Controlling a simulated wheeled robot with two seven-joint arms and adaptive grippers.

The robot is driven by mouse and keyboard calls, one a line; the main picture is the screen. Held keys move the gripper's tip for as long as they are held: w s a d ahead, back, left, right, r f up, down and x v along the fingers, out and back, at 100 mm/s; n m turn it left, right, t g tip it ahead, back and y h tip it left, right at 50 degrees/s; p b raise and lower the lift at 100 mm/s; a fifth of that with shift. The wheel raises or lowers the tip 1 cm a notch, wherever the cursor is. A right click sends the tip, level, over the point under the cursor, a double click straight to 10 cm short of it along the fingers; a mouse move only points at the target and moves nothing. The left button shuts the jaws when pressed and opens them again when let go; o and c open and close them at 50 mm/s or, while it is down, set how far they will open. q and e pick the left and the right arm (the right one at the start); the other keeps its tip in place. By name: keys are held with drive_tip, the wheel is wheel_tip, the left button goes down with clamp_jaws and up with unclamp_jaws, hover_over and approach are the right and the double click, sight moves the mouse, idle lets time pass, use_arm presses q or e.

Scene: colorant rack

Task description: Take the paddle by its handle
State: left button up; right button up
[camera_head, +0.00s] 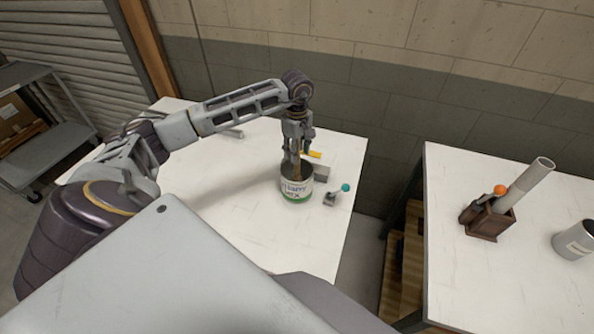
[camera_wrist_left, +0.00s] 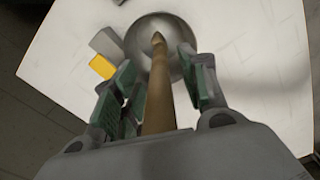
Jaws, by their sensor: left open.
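The paddle's tan wooden handle (camera_head: 296,173) rises from the open can (camera_head: 297,190), which has a white and green label and stands on the white table. My left gripper (camera_head: 297,153) points down over the can. In the left wrist view the handle (camera_wrist_left: 158,95) runs between the green-padded fingers of my open left gripper (camera_wrist_left: 158,68), with a gap to the right finger. Whether the left finger touches it I cannot tell. The can's round grey inside (camera_wrist_left: 155,28) lies beyond the fingers. The paddle's lower end is hidden in the can. My right gripper is not in view.
A grey block (camera_head: 321,173) with a yellow part (camera_head: 314,155) and a teal-knobbed lever (camera_head: 345,187) stand close to the can. A second table (camera_head: 460,280) on the right holds a brown holder (camera_head: 489,224) and a grey cup (camera_head: 574,240). The table's left part is mostly clear.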

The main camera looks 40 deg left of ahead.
use_arm(q)
drive_tip(key=shift+c, duration=0.4)
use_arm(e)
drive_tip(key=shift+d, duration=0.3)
use_arm(q)
clamp_jaws()
drive_tip(key=shift+r, duration=0.1)
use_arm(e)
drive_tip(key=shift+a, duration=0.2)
use_arm(q)
drive_tip(key=shift+r+b, duration=0.85)
drive_tip(key=shift+r, duration=4.1)
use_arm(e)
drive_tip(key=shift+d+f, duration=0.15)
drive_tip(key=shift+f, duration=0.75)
